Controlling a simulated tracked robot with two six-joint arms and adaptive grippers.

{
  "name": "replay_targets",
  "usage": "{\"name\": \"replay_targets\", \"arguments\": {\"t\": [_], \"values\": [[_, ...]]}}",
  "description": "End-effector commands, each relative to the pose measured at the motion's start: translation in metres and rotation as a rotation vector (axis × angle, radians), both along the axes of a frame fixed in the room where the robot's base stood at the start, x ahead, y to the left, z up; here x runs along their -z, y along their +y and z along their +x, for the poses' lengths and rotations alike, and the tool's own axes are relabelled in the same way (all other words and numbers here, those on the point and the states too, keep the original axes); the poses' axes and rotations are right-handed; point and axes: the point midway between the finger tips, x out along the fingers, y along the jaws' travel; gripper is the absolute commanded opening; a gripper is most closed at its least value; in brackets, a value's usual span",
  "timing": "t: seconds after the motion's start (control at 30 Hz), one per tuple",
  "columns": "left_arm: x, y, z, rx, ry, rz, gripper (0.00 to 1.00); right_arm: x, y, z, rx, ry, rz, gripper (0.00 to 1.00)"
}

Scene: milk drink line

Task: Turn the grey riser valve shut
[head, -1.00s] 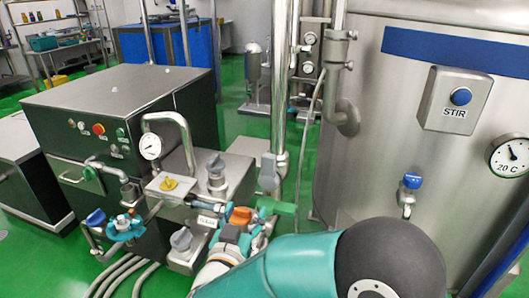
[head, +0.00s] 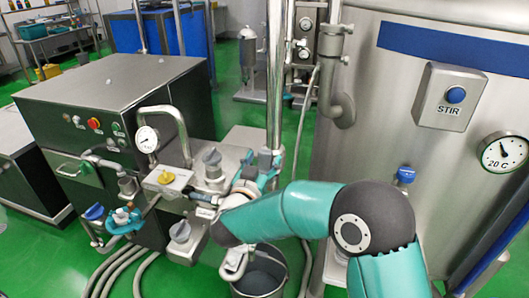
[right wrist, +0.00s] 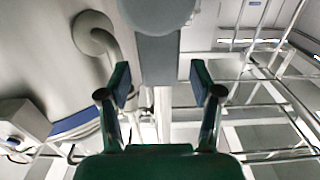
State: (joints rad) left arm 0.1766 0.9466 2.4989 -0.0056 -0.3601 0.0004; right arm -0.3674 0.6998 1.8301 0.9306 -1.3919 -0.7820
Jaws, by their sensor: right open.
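The grey riser valve (head: 265,159) sits low on the upright steel pipe, with part of its grey handle showing. My right gripper (head: 262,170) is at the valve, with its fingers around the handle area; my teal arm hides the lower part. In the right wrist view the gripper (right wrist: 161,84) is open, and a flat grey bar (right wrist: 158,60), which looks like the valve handle, lies between the fingers with gaps on both sides. I cannot tell whether anything touches. My left gripper is not in view.
The steel riser pipe (head: 275,80) rises behind the gripper. A yellow knob (head: 166,178), a gauge (head: 147,139) and another grey knob (head: 212,157) are close on the left. The large steel tank (head: 365,110) stands right. A bucket (head: 258,278) is below my arm.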

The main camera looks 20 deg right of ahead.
Motion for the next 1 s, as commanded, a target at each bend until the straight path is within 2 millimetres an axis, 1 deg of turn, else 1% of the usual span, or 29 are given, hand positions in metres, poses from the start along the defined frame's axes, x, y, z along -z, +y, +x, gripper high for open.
{"name": "replay_targets", "arguments": {"t": [0.1,0.2,0.53,0.87,0.9,0.93,1.0], "values": [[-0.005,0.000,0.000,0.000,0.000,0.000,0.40,-0.001,-0.008,0.012,0.001,0.000,0.000,0.65],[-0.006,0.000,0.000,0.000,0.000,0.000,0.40,0.000,-0.011,0.016,0.001,0.001,-0.001,0.65],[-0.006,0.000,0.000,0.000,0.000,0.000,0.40,0.000,-0.013,0.018,0.000,0.000,0.000,0.65],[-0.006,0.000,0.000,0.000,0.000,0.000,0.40,0.000,-0.013,0.018,0.000,0.000,0.000,0.10],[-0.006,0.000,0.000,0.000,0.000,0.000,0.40,0.000,-0.013,0.018,0.000,0.000,0.000,0.03],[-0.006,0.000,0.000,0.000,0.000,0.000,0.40,0.000,-0.013,0.018,0.000,0.000,0.000,0.00],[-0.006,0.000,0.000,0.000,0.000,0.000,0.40,0.000,-0.013,0.018,0.000,0.000,0.000,0.00]]}}
